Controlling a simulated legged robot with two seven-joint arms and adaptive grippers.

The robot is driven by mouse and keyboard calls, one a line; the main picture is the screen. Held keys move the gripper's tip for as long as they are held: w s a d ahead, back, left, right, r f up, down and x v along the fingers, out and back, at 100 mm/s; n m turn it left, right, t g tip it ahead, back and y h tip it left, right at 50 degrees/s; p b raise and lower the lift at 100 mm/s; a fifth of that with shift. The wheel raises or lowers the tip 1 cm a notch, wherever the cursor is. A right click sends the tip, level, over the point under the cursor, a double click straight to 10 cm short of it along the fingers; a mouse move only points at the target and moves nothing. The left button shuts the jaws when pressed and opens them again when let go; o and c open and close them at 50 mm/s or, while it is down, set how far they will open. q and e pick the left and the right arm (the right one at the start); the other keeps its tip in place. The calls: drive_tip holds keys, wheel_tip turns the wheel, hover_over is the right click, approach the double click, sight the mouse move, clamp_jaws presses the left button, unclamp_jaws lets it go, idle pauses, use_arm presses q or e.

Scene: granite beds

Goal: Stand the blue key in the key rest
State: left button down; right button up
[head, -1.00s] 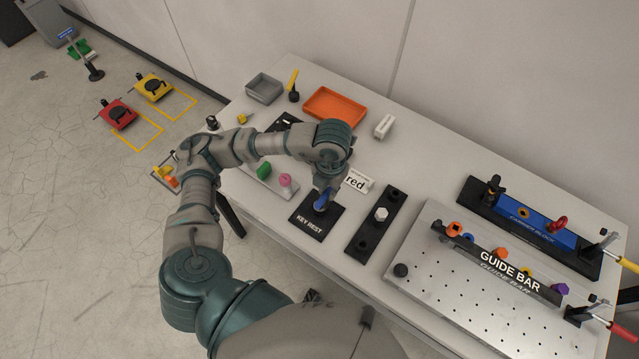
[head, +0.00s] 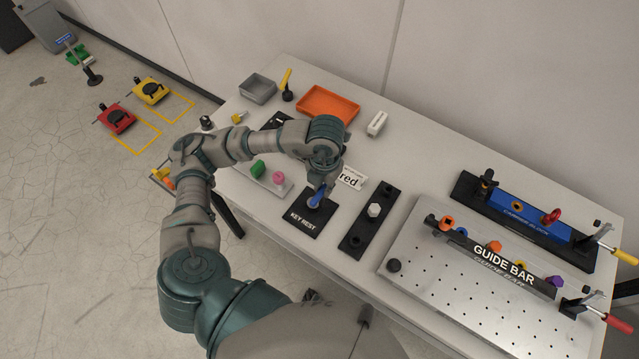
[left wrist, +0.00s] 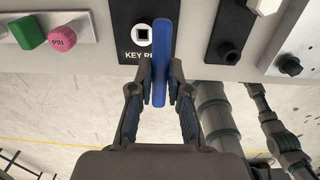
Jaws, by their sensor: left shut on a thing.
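The blue key (head: 316,198) is in my left gripper (head: 321,187), above the key rest. In the left wrist view the blue key (left wrist: 161,58) is a long blue bar clamped between the two fingers of the left gripper (left wrist: 160,78). The key rest (head: 319,223) is a black plate with white "KEY REST" lettering. The key hides part of the lettering. I cannot tell whether its lower end touches the rest. My right gripper is not in view.
A black strip with a white hexagonal piece (head: 374,210) lies right of the rest. A grey plate with a green block (head: 257,168) and a pink pin (head: 278,178) lies left. The perforated guide bar plate (head: 440,270) is farther right. An orange tray (head: 328,106) stands behind.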

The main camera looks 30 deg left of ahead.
use_arm(q)
drive_tip(key=shift+a+f+b, duration=0.55)
drive_tip(key=shift+a+b, duration=0.35)
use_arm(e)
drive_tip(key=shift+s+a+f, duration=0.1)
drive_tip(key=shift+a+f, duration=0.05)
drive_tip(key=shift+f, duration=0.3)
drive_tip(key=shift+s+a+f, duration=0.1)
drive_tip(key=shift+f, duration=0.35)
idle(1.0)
use_arm(q)
drive_tip(key=shift+a, duration=0.1)
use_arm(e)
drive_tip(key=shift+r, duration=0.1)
